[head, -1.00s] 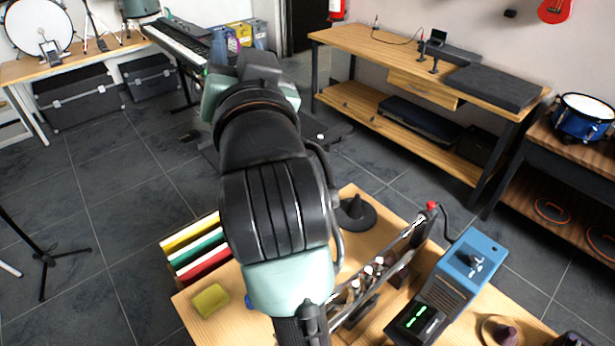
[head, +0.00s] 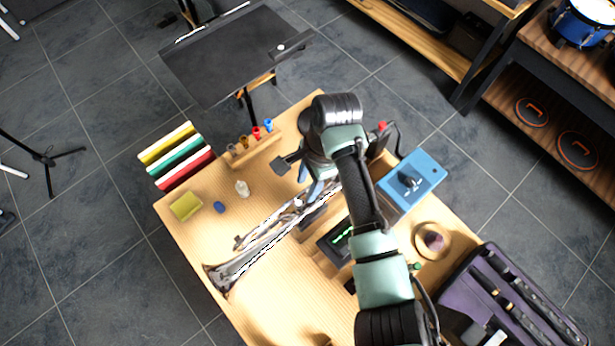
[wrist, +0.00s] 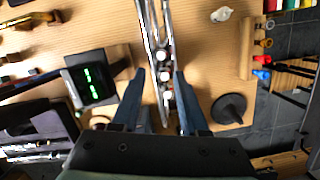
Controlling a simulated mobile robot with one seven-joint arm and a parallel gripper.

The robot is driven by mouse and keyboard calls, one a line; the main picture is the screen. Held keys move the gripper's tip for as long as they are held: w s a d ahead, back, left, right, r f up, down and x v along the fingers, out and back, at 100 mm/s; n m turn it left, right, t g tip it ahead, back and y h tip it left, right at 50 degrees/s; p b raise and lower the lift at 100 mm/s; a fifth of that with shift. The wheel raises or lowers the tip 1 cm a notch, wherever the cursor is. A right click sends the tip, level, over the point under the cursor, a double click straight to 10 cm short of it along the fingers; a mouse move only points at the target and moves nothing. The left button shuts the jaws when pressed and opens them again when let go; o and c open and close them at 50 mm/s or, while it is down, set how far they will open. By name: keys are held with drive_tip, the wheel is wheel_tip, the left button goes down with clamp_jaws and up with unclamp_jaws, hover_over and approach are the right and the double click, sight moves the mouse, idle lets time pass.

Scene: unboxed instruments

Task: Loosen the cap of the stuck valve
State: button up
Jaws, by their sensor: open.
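A silver trumpet (head: 252,262) lies across the wooden workbench (head: 185,217), its bell toward the front left. My arm covers its far end in the head view. In the wrist view the trumpet (wrist: 150,22) runs down the upper middle, with pale round valve tops (wrist: 161,56) in a row. My gripper (wrist: 159,75) is open, its two blue-grey fingers on either side of the valve row, with nothing held. In the head view my gripper (head: 316,190) is over the trumpet's valve section. I cannot tell which valve is the stuck one.
A dark meter with green digits (wrist: 91,82) stands left of the valves and a black cone-shaped mute (wrist: 229,108) right. A blue device (head: 412,182), yellow sponge (head: 186,206), small bottle (head: 242,188) and rack of coloured-top items (head: 255,150) are also on the bench. A purple-lined case (head: 478,287) is at right.

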drive_tip(key=b, duration=0.4)
hover_over(300, 202)
drive_tip(key=d, duration=0.1)
drive_tip(key=f, duration=0.4)
drive_tip(key=shift+w+f, duration=0.1)
drive_tip(key=shift+w, duration=0.15)
drive_tip(key=shift+b+x, duration=0.95)
drive_tip(key=shift+x, duration=1.45)
drive_tip(key=shift+c, duration=0.3)
clamp_jaws()
